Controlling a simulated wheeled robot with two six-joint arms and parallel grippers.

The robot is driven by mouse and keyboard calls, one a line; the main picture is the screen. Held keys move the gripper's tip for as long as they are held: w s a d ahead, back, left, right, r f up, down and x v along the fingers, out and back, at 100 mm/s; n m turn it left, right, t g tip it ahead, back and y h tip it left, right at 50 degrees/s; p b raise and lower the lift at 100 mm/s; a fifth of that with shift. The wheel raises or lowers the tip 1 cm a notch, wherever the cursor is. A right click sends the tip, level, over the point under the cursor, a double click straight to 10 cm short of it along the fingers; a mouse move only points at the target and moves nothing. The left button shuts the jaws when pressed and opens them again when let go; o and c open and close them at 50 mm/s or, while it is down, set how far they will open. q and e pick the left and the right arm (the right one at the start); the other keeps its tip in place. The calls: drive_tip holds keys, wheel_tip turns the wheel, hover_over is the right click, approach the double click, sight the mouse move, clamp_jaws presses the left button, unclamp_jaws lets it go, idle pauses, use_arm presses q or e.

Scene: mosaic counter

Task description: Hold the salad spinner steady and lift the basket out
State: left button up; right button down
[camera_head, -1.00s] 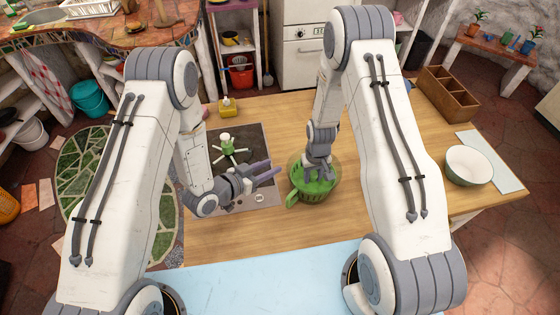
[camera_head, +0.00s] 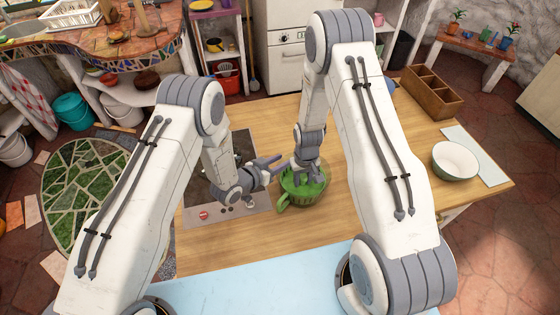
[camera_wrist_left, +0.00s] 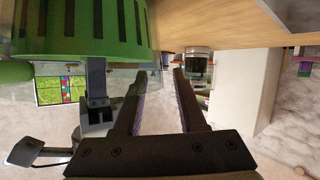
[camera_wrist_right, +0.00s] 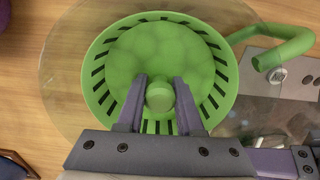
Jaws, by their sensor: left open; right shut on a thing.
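The salad spinner stands on the wooden counter. It has a clear bowl (camera_wrist_right: 60,85) and a green slotted basket (camera_head: 305,190) in it. The basket (camera_wrist_right: 160,50) has a round knob (camera_wrist_right: 160,96) at its middle. A curved green handle (camera_wrist_right: 287,52) sticks out at the spinner's side. My right gripper (camera_head: 306,172) comes from above and is shut on the knob. My left gripper (camera_head: 275,163) is open and level at the left of the spinner. In the left wrist view the basket (camera_wrist_left: 80,28) shows upper left of its empty fingers. Whether they touch the bowl I cannot tell.
A dark-topped hob (camera_head: 225,207) lies left of the spinner, under my left gripper. A wooden divided box (camera_head: 433,98) stands at the back right. The counter's front middle is clear.

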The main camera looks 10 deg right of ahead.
use_arm(q)
clamp_jaws()
drive_tip(key=shift+s+f, duration=0.15)
drive_tip(key=shift+f, duration=0.05)
idle(1.0)
drive_tip(key=shift+o, duration=0.3)
unclamp_jaws()
drive_tip(key=shift+r, duration=0.1)
drive_tip(key=shift+r, duration=0.1)
clamp_jaws()
idle(0.7)
